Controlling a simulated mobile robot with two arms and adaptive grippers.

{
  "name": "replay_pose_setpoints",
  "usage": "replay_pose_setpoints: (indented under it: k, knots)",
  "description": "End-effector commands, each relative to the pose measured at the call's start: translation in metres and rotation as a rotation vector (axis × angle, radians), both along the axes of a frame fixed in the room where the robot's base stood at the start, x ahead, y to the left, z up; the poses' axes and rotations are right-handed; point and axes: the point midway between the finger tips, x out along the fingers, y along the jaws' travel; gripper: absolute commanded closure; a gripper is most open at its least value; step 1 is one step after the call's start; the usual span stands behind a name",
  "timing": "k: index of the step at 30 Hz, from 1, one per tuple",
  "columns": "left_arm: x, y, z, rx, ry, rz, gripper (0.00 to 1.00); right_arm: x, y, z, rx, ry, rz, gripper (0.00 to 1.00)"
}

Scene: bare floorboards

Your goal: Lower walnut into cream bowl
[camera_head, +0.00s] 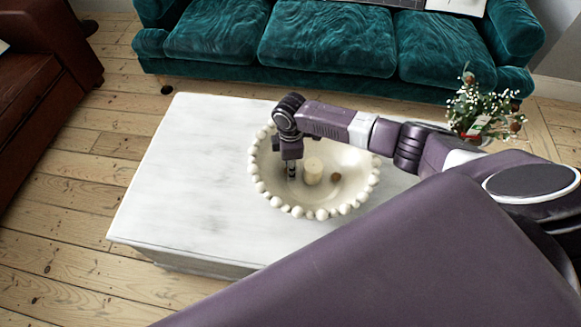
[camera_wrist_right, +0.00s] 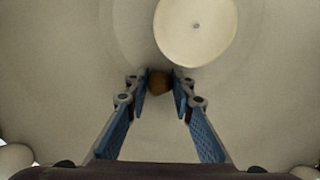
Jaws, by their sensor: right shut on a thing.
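The cream bowl (camera_head: 262,184) with a beaded rim stands on the white table. My right gripper (camera_head: 291,175) reaches down inside it, left of a pale candle. In the right wrist view the fingers (camera_wrist_right: 159,90) are shut on the walnut (camera_wrist_right: 159,82), a small brown round thing between the tips. The bowl's inner wall (camera_wrist_right: 60,80) fills that view. I cannot tell whether the walnut touches the bowl. In the head view the held walnut cannot be made out. My left gripper is not in view.
The candle (camera_head: 313,171) stands in the bowl, close to the fingers; it also shows in the wrist view (camera_wrist_right: 195,30). Another small brown round thing (camera_head: 336,177) lies right of it. The marble-topped table (camera_head: 190,170) is clear at left. A flower arrangement (camera_head: 480,110) stands at right.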

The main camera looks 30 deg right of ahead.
Motion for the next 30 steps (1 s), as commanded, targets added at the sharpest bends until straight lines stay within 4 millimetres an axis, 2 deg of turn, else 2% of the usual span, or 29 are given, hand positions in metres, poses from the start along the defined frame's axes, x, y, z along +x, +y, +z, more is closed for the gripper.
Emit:
replay_pose_setpoints:
  k: [12, 13, 18, 24, 30]
  knots:
    - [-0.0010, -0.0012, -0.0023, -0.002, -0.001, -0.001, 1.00, 0.0000, 0.0002, -0.0041, 0.000, 0.000, 0.000, 0.88]
    - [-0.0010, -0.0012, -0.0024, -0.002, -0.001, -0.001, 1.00, 0.0000, 0.0002, -0.0041, 0.000, 0.000, 0.000, 0.76]
    - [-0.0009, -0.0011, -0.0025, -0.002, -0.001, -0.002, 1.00, 0.0002, 0.0002, -0.0041, 0.001, -0.001, 0.000, 0.57]
    - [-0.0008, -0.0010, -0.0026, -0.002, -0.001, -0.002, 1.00, 0.0009, 0.0006, -0.0038, 0.001, -0.003, 0.000, 0.57]
    - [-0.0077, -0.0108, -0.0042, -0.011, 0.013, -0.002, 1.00, 0.0015, 0.0007, 0.0024, 0.003, -0.004, 0.000, 0.57]
